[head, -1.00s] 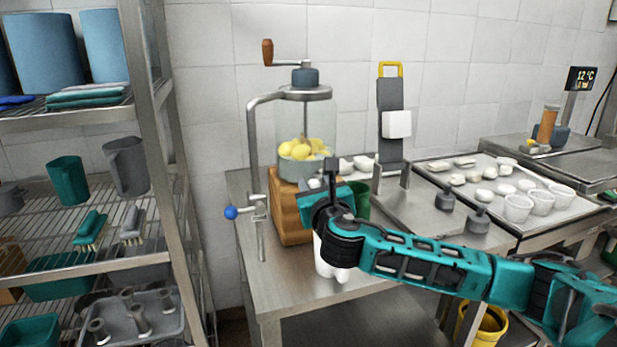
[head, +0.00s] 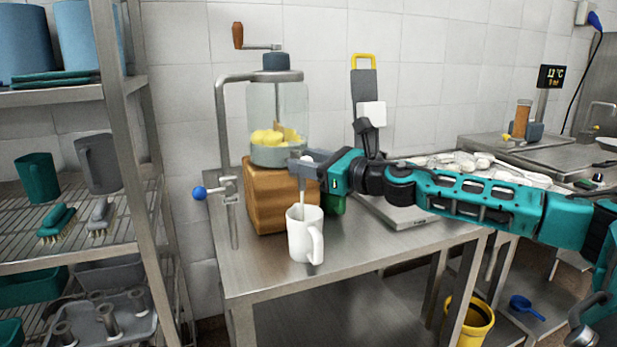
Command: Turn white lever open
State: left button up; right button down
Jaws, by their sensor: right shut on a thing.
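A clear dispenser (head: 264,120) with yellow fruit stands on a wooden block (head: 268,200) on the steel table. My right gripper (head: 303,164) is at the block's front right, below the clear vessel. It is shut on the white lever (head: 307,158), of which only a small pale bit shows between the fingers. A white mug (head: 303,238) stands upright on the table just below the gripper. A thin pale strip (head: 302,196) runs down from the gripper towards the mug's mouth; I cannot tell whether it is liquid or a solid part. My left gripper is not in view.
A green container (head: 335,204) is partly hidden behind my right gripper. A wire shelf (head: 80,245) stands at left. The table's front is clear.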

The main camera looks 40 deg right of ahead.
jog(key=shift+a+r+y, duration=0.1)
jog(key=shift+r+y, duration=0.1)
jog(key=shift+y, duration=0.2)
jog(key=shift+n, duration=0.3)
jog(key=shift+r, duration=0.1)
jog(key=c, duration=1)
grip_release()
jog(key=o, duration=0.3)
jog(key=shift+w+a, duration=0.15)
jog(key=shift+w, duration=0.05)
jog(key=shift+s+f, duration=0.1)
jog(key=shift+f, duration=0.1)
jog(key=shift+b, duration=0.3)
